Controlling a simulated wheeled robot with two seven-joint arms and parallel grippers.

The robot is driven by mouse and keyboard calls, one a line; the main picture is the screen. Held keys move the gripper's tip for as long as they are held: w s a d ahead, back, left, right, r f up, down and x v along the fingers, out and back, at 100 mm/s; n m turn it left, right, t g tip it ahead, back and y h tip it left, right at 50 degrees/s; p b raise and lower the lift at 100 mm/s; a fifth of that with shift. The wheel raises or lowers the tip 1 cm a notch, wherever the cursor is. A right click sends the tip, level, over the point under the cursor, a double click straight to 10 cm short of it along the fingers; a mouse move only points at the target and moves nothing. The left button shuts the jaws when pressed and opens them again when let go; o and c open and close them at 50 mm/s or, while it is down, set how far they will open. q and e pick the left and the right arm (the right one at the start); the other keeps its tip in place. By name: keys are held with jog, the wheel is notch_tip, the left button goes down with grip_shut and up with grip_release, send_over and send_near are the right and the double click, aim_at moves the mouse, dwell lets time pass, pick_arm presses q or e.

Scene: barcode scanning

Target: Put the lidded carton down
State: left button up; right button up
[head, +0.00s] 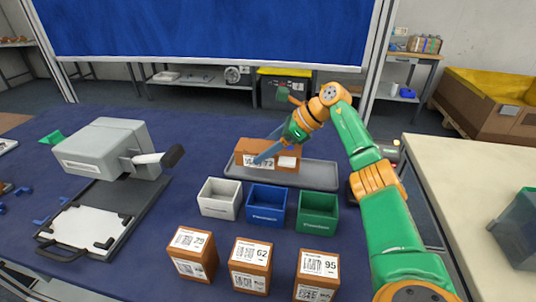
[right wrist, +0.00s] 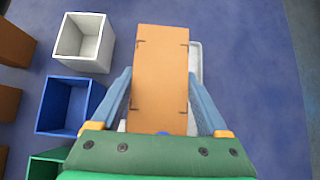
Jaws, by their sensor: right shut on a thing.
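The lidded carton (head: 287,154) is a brown box with a white label reading 72, at the grey tray at the back middle of the table. My right gripper (head: 262,150) is shut on it, with a blue finger across its front. In the right wrist view the carton (right wrist: 160,75) lies between the two blue fingers of the gripper (right wrist: 160,100). The grey tray (head: 322,175) is under or just behind it; I cannot tell whether the carton touches it. My left gripper is not in view.
White (head: 219,199), blue (head: 267,205) and green (head: 317,210) open bins stand in front of the tray. Brown boxes labelled 79 (head: 192,253), 62 (head: 250,265) and 95 (head: 318,275) stand nearer. A grey scanner machine (head: 105,150) is at left.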

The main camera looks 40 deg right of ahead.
jog(key=shift+w+d+f, duration=0.3)
jog(key=shift+d+f, duration=0.05)
jog(key=shift+f, duration=0.1)
notch_tip(320, 180, down, 3)
jog(key=shift+d+r+p, duration=0.1)
jog(key=shift+p, duration=0.35)
jog(key=shift+f, duration=0.35)
jog(key=shift+d+f, duration=0.1)
